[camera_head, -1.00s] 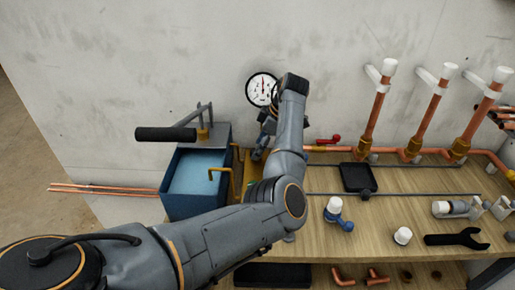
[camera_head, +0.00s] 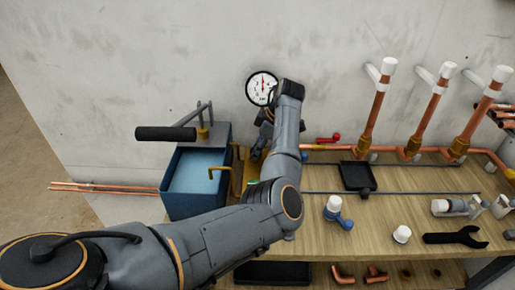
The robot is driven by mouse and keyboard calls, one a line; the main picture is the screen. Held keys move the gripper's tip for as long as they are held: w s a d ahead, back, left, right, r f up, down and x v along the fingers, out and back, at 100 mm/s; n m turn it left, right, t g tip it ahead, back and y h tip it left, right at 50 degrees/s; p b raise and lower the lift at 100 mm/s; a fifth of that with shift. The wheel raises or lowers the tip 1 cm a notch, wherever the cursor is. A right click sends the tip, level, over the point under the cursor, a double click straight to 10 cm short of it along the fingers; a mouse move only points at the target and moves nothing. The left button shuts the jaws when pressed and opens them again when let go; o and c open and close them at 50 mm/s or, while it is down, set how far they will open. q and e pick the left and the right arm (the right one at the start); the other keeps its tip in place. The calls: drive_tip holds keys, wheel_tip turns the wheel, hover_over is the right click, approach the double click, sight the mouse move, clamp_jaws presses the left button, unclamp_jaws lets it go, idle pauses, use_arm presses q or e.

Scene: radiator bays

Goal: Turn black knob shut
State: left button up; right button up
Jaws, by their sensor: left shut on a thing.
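My left arm reaches in from the left and bends down over the back of the bench. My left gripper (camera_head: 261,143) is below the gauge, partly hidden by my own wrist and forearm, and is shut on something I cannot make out. The black knob is not clearly seen; the spot at the fingertips is covered by my arm. A round white pressure gauge (camera_head: 262,88) with a red needle is on the wall just above the gripper. A red valve handle (camera_head: 329,139) sits on the pipe to the right of the wrist. My right gripper is not in view.
A blue water tank (camera_head: 196,182) with a black-handled pump lever (camera_head: 166,134) stands at the left. Copper risers with white caps (camera_head: 389,66) stand along the wall. A black tray (camera_head: 357,176), a blue-handled valve (camera_head: 338,214) and a black wrench (camera_head: 456,238) lie on the wooden bench (camera_head: 300,240).

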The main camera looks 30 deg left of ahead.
use_arm(q)
drive_tip(key=shift+r+m+p, duration=0.2)
drive_tip(key=shift+m+p, duration=0.1)
drive_tip(key=shift+p, duration=0.3)
drive_tip(key=m+t+p, duration=0.1)
drive_tip(key=m+p, duration=0.3)
drive_tip(key=p, duration=0.2)
drive_tip(key=m+t+h+p, duration=0.1)
drive_tip(key=m+t+p, duration=0.1)
drive_tip(key=m+p, duration=0.3)
drive_tip(key=m+t+p, duration=0.2)
drive_tip(key=m+p, duration=0.2)
drive_tip(key=p, duration=0.3)
drive_tip(key=shift+s+a+r+m+h+p, duration=0.1)
drive_tip(key=shift+s+a+m+h+p, duration=0.1)
drive_tip(key=shift+s+m+h+p, duration=0.15)
drive_tip(key=shift+m+t+h+p, duration=0.35)
drive_tip(key=shift+m+p, duration=0.45)
drive_tip(key=shift+m, duration=0.15)
drive_tip(key=shift+f+m+h+p, duration=0.25)
drive_tip(key=shift+m+p, duration=0.25)
drive_tip(key=shift+m, duration=0.3)
drive_tip(key=o, duration=1.1)
